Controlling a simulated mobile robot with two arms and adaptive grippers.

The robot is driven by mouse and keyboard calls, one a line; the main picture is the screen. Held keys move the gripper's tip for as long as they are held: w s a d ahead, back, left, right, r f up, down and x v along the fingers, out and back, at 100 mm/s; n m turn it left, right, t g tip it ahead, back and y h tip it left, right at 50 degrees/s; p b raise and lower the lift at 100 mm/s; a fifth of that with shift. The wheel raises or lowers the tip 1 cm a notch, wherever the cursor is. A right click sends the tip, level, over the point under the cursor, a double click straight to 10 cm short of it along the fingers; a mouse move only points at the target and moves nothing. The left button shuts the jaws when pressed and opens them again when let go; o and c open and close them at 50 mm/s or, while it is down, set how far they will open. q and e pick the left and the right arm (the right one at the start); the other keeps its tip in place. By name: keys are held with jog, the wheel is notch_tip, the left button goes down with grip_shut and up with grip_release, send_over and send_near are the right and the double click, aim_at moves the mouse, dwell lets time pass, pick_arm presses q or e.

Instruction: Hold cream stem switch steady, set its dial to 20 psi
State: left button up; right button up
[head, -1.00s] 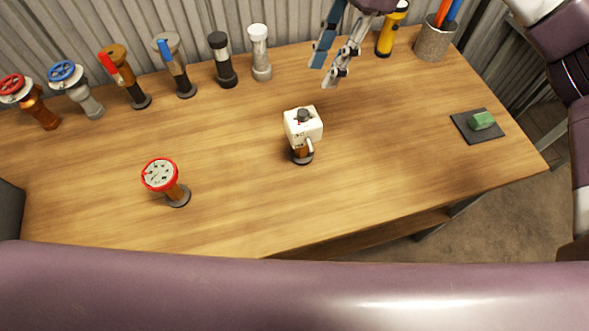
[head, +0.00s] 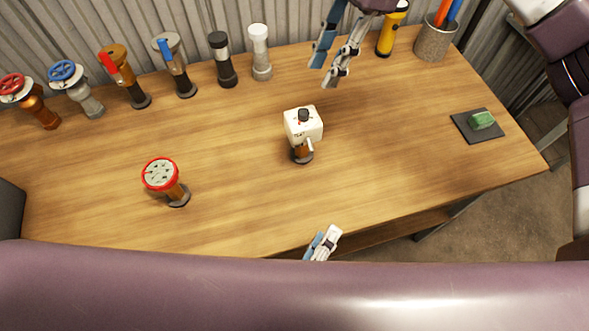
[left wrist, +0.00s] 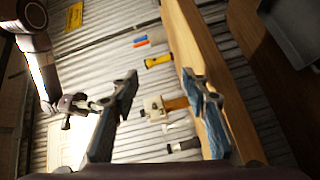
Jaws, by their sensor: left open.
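The cream stem switch (head: 301,124) stands upright near the middle of the table, a white box on a short brown stem with a dark round base. A black dial knob (head: 303,115) sits on top; its setting is too small to read. It also shows in the left wrist view (left wrist: 153,107), between the fingers but farther off. My left gripper (head: 321,246) is open at the table's front edge, apart from the switch and partly hidden by my own body. My right gripper (head: 328,74) hangs behind and right of the switch, open and empty, apart from it.
A red-rimmed gauge (head: 160,174) stands on the left. Several valves and stems line the back, including a white-capped one (head: 260,52). A yellow flashlight (head: 391,30) and pen cup (head: 434,40) stand back right. A green block (head: 481,121) lies on a dark pad. Table around the switch is clear.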

pick_arm(q)
jog(key=w+a+r+n+t+y, duration=0.4)
jog(key=w+n, duration=0.3)
jog(key=n, duration=0.6)
jog(key=n+g+y, duration=0.1)
jog(key=n+y, duration=0.1)
jog(key=n, duration=0.9)
send_near(302, 142)
jog(key=w+f, duration=0.1)
jog(key=w, duration=0.1)
jog(key=w+f, duration=0.2)
jog(key=shift+d, duration=0.2)
jog(key=shift+w+f+n, duration=0.2)
jog(key=shift+w+n, duration=0.2)
jog(key=shift+w+d, duration=0.2)
jog(key=shift+w, duration=1.1)
jog(key=shift+w+d, duration=0.15)
jog(key=shift+w, duration=1.1)
jog(key=shift+w+d, duration=0.2)
jog(key=shift+w, duration=1.1)
jog(key=shift+c, duration=0.6)
grip_shut()
